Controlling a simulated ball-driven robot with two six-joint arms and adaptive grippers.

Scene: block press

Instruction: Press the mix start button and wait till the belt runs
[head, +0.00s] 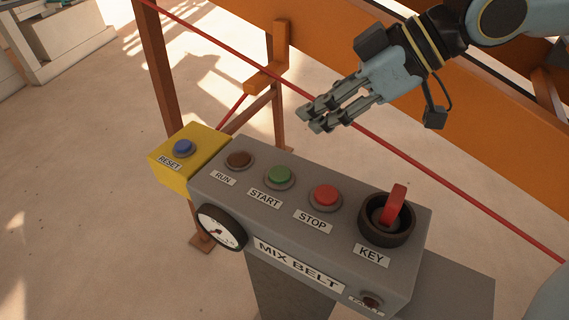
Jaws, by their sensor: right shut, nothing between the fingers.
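A grey control box (225,188) labelled MIX BELT stands in the middle of the head view. Its green START button (279,175) sits between a dark brown RUN lamp (239,159), which looks unlit, and a red STOP button (325,197). A red key switch (394,205) sits in a dark ring at the box's right end. My right gripper (309,120) is shut and empty. It shows above and behind the START and STOP buttons, apart from them, with its fingers pointing left and down. My left gripper is not in view.
A yellow box (172,177) with a blue RESET button (183,147) adjoins the left end. A round gauge (221,228) is on the front, and a small dark lamp (371,300) is at lower right. A red cord (420,167) and orange frame (300,50) run behind.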

